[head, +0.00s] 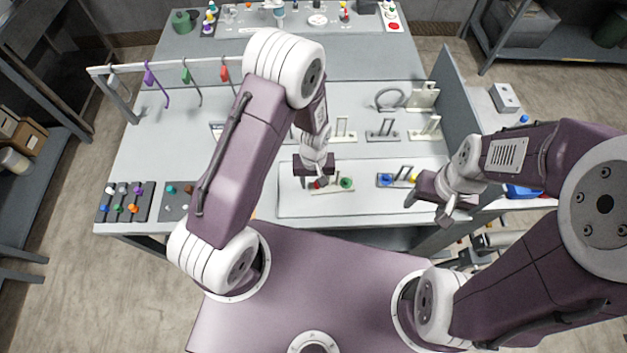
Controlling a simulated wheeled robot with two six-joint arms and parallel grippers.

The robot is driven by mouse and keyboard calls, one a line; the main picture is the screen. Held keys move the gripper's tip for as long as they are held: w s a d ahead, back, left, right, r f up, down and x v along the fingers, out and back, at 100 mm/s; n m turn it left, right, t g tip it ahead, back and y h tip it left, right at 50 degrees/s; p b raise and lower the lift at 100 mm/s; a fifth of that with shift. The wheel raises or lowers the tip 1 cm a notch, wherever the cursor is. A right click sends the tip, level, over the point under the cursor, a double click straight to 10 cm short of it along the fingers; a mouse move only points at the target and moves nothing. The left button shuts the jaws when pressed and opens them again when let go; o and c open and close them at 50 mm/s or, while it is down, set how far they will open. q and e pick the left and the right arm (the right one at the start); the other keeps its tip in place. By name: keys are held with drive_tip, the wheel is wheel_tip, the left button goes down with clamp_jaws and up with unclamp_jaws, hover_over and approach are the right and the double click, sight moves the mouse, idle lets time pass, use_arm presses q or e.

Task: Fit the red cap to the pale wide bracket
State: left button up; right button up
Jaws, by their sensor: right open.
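My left gripper (315,170) points down over the white board at the front of the table. A red cap (321,183) shows just below its fingers, at a pale wide bracket (334,190). I cannot tell whether the fingers hold the cap or whether it is seated on the bracket. A green cap (347,183) is at the right end of this bracket. My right gripper (430,203) is open and empty, right of the board near the table's front edge.
Several other brackets stand behind. A rail (205,63) with coloured hooks is at the back left. Dark trays (125,203) of caps lie front left. A grey panel (455,105) bounds the right side.

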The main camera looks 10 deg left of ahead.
use_arm(q)
drive_tip(key=shift+r, duration=0.1)
drive_tip(key=shift+r, duration=0.35)
wheel_tip(320, 180, up, 8)
drive_tip(key=b, duration=0.1)
drive_tip(key=shift+r, duration=0.1)
idle(0.5)
drive_tip(key=s+a+m+t+b, duration=0.1)
drive_tip(key=s+a+m+b, duration=0.2)
drive_tip(key=s+a+b, duration=0.3)
drive_tip(key=shift+s+a+b, duration=0.35)
drive_tip(key=shift+s+a, duration=0.4)
drive_tip(key=shift+s, duration=0.15)
